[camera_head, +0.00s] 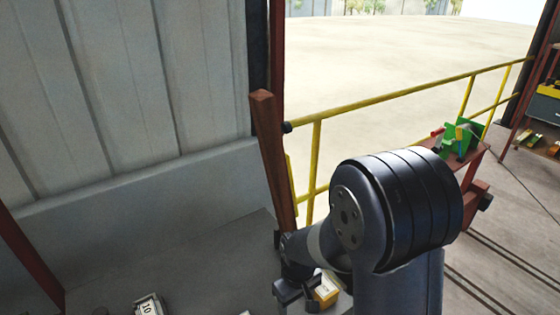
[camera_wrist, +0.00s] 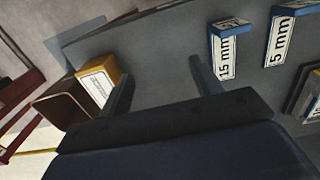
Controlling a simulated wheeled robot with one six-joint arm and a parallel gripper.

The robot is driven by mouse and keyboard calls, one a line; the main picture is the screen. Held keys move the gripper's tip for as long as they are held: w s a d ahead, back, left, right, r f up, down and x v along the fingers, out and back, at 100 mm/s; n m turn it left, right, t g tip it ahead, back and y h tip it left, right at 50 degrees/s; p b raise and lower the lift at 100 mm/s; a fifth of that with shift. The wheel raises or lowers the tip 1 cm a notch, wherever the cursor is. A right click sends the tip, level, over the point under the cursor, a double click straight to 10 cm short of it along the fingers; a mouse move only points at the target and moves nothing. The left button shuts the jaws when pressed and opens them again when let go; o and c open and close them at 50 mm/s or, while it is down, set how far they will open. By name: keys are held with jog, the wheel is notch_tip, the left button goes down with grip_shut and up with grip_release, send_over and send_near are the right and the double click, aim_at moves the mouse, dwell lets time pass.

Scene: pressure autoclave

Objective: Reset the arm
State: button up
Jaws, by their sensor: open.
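My arm rises in the lower right of the head view, with a large dark joint in front. My gripper (camera_wrist: 162,72) shows in the wrist view with its two dark fingers apart and nothing between them. In the head view the gripper (camera_head: 290,292) is small and partly hidden by my arm. A yellow block with a white label (camera_wrist: 97,85) lies just left of the left finger in the wrist view, apparently not held. It seems to be the yellow block beside the gripper in the head view (camera_head: 326,290).
Blue blocks labelled 15 mm (camera_wrist: 224,55) and 5 mm (camera_wrist: 281,38) lie on the grey surface (camera_wrist: 160,42). A block marked 10 (camera_head: 149,305) is at the head view's bottom edge. A red-brown post (camera_head: 272,155) and yellow railing (camera_head: 400,98) stand behind my arm.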

jog(key=shift+d+f, duration=0.1)
jog(key=shift+f, duration=1.75)
